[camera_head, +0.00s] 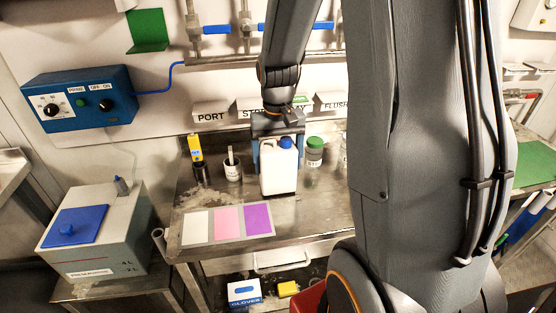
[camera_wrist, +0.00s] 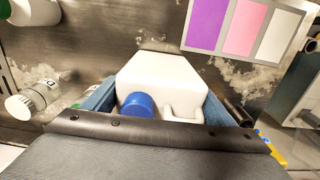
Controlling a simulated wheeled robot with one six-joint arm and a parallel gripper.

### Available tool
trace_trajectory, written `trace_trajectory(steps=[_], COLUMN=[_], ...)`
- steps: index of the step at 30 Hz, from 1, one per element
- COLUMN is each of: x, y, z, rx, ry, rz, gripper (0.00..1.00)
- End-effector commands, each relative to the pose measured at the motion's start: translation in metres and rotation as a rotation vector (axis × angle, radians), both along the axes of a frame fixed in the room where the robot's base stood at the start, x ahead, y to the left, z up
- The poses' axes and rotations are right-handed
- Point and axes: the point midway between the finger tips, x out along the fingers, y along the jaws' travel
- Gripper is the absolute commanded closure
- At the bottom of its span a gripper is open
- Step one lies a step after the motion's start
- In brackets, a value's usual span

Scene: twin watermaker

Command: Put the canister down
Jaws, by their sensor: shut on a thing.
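The canister (camera_head: 278,172) is a white jug with a blue cap and a moulded handle. It stands upright at the metal bench (camera_head: 310,204), behind the colour card. I cannot tell whether its base touches the bench top. My gripper (camera_head: 278,140) comes down from above and behind and is shut on the canister, with a blue finger on each side of it. In the wrist view the canister (camera_wrist: 165,82) fills the space between the fingers, with its blue cap near my wrist. Its far side is hidden.
A card with white, pink and purple patches (camera_head: 228,224) lies in front. A yellow meter (camera_head: 195,150) and a small white pot (camera_head: 232,168) stand to the left. A green-lidded jar (camera_head: 314,151) is close on the right. The bench front is clear beside the card.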

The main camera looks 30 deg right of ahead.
Motion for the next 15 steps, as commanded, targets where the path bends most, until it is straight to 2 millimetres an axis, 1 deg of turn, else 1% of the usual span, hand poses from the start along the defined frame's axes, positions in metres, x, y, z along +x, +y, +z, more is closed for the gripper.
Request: trace_trajectory(steps=[13, 14, 15], x=[0.0011, 0.0004, 0.0004], y=[-0.0002, 0.0, 0.0], z=[-0.0044, -0.0049, -0.0046], rx=[-0.001, -0.001, -0.001], ry=[-0.003, -0.002, -0.002], rz=[0.0, 0.0, 0.0], gripper=[0.74, 0.19, 0.12])
